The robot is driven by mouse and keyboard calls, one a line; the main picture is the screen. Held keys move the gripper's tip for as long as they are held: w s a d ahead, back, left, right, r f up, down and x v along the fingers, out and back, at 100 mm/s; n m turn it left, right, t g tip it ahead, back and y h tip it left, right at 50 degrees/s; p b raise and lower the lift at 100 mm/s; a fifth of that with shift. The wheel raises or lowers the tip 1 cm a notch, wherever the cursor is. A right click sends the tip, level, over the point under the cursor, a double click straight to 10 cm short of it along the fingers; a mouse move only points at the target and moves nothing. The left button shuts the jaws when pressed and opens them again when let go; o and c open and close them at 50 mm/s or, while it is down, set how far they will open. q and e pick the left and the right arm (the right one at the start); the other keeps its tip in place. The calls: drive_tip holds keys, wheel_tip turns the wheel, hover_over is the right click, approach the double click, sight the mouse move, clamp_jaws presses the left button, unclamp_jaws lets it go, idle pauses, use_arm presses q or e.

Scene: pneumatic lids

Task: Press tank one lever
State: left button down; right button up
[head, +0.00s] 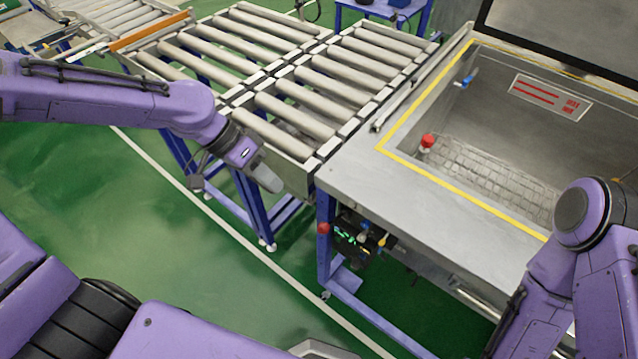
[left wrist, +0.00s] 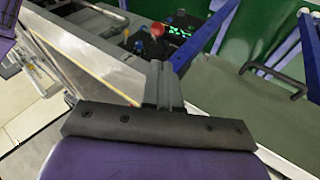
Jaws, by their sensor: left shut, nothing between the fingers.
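The steel tank (head: 400,185) stands at the right, its opening edged in yellow. Below its front left corner is a dark control panel (head: 348,236) with green lit marks, a red knob (head: 323,229) and small pale and yellow handles (head: 382,240). Which part is the lever I cannot tell. In the left wrist view the panel (left wrist: 137,42) and red knob (left wrist: 157,30) show beyond my fingertips. My left gripper (head: 268,180) is shut and empty, above and left of the panel, apart from it; its fingers show in the left wrist view (left wrist: 160,78). My right gripper is out of view.
A roller conveyor (head: 290,85) on blue legs stands behind and beside my left gripper. Inside the tank are a wire basket (head: 490,180), a red-topped part (head: 426,143) and a blue handle (head: 465,80). The green floor (head: 190,260) at front left is open.

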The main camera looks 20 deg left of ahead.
use_arm(q)
drive_tip(key=shift+r, duration=0.3)
drive_tip(key=shift+s, duration=0.1)
approach(320, 224)
drive_tip(key=x, duration=0.7)
